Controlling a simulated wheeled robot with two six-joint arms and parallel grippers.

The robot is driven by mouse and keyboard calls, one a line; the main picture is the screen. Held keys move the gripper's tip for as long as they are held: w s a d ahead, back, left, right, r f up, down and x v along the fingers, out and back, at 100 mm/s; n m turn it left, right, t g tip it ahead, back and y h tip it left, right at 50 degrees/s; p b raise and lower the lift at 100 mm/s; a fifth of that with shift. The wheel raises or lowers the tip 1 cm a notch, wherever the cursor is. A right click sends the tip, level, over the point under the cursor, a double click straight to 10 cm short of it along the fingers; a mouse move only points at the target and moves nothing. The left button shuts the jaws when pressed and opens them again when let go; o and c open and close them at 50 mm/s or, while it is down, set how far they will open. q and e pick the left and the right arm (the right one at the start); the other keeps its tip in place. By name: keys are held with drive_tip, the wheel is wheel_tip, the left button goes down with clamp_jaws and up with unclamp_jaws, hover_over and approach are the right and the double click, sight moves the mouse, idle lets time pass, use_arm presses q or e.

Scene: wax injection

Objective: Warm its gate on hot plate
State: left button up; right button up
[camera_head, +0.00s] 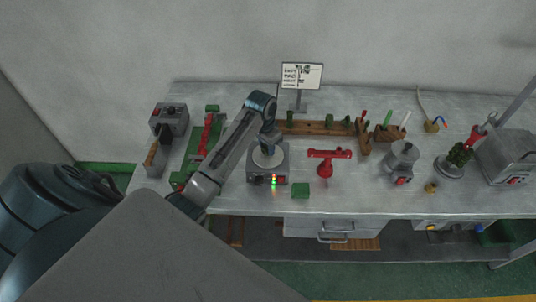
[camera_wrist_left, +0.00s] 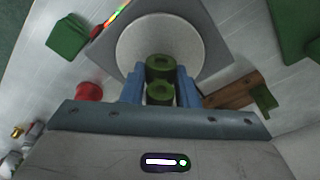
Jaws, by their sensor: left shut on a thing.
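My left gripper (camera_head: 268,143) reaches in over the hot plate (camera_head: 254,176), a grey box with a round pale disc and a small lit indicator on its front. In the left wrist view, the blue fingers of the left gripper (camera_wrist_left: 161,90) are shut on a green wax piece (camera_wrist_left: 160,66) with round, holed ends. The disc of the hot plate (camera_wrist_left: 135,38) lies just beyond the piece. I cannot tell whether the piece touches the disc. The gate itself cannot be made out. My right gripper is not in view.
A wooden rack (camera_head: 312,128) with green pieces runs behind. A green and red fixture (camera_head: 207,135) is left. A grey pot (camera_head: 402,158) stands farther right.

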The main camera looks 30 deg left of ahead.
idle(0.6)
use_arm(q)
drive_tip(key=shift+r, duration=3)
drive_tip(key=shift+a, duration=0.1)
